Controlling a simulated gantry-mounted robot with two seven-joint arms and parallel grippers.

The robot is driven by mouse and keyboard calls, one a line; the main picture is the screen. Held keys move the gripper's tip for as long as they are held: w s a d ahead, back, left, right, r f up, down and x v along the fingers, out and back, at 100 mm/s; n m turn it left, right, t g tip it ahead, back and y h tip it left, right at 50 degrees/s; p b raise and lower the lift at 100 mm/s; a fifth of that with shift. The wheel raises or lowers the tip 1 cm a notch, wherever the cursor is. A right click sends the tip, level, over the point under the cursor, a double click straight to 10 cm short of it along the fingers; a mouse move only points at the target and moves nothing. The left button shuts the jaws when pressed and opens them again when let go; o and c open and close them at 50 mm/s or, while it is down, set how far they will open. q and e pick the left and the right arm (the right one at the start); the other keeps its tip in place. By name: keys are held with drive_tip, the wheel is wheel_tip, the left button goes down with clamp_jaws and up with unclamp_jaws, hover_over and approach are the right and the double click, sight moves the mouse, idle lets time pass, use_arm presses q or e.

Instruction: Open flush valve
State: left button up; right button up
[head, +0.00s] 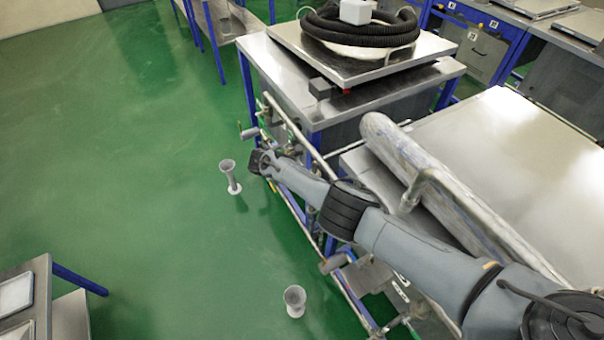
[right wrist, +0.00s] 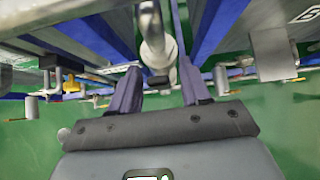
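My right gripper (head: 262,163) reaches down and left to the pipework along the bench fronts. In the right wrist view its two fingers (right wrist: 163,72) stand apart, with a gap on both sides of a light grey pipe or valve part (right wrist: 153,45) seen between them. Contact with it cannot be told. Small valve fittings with grey cylinders sit along the pipes; one (head: 248,132) is just above my gripper in the head view, another (head: 332,262) lower down. Which one is the flush valve cannot be told. A small yellow part (right wrist: 72,86) shows left of my fingers. My left gripper is not in view.
Two grey flared stands (head: 231,178) (head: 294,300) are on the green floor beside the pipes. A steel bench (head: 292,88) carries a plate with a coiled black hose (head: 350,32). A thick pipe (head: 420,178) lies beside my right arm. The floor at left is mostly clear.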

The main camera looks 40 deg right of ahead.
drive_tip(key=shift+r, duration=0.15)
drive_tip(key=p+v, duration=0.3)
drive_tip(key=v, duration=0.7)
drive_tip(key=shift+a+r, duration=0.15)
drive_tip(key=shift+a, duration=0.15)
